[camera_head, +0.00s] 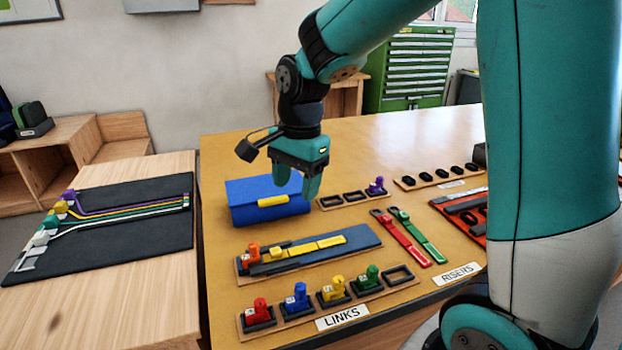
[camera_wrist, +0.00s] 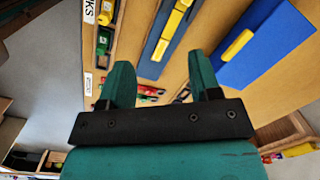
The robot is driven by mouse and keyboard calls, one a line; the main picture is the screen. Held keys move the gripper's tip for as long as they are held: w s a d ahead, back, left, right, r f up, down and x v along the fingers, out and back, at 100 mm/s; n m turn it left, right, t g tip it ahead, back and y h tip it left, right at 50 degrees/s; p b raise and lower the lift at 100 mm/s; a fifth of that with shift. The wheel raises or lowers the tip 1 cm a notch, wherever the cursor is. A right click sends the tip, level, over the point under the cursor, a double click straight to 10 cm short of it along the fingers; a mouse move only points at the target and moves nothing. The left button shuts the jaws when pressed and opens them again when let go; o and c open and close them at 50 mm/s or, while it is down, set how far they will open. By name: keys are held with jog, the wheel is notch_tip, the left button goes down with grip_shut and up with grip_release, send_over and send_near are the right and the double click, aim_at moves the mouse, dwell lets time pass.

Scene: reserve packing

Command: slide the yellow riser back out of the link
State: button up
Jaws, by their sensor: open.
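The yellow riser (camera_head: 318,245) lies flat along a long blue-grey pad (camera_head: 366,236) on the table. Its left end is near an orange link (camera_head: 253,251) at the pad's left end; I cannot tell how far it sits in the link. The riser shows in the wrist view (camera_wrist: 176,22) near the top, with the orange link not clearly visible there. My gripper (camera_head: 298,184) is open and empty, pointing down near the blue case, behind and above the riser. Its fingers also show apart in the wrist view (camera_wrist: 160,76).
A blue case (camera_head: 246,203) with a yellow handle stands behind the pad. In front is a rack (camera_head: 411,284) of coloured links, its right slot empty. Red (camera_head: 402,240) and green (camera_head: 420,236) risers lie to the right. A purple link (camera_head: 376,186) stands in a back rack.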

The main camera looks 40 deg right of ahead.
aim_at(340, 239)
jog(key=w+d+f+m+h, duration=0.1)
jog(key=w+d+f+m, duration=0.1)
jog(key=d+m, duration=0.4)
jog(key=shift+w+f+m, duration=0.2)
jog(key=shift+w+m, duration=0.2)
jog(key=shift+w, duration=0.45)
jog(key=shift+f, duration=0.1)
notch_tip(340, 239, down, 17)
jog(key=shift+f+p, duration=0.1)
jog(key=shift+p, duration=0.65)
jog(key=c, duration=1)
jog(key=shift+s+d, duration=0.35)
jog(key=shift+d, duration=0.85)
jog(key=shift+s+d, duration=0.35)
jog(key=shift+d, duration=0.9)
jog(key=shift+s+d, duration=0.35)
jog(key=shift+d, duration=0.85)
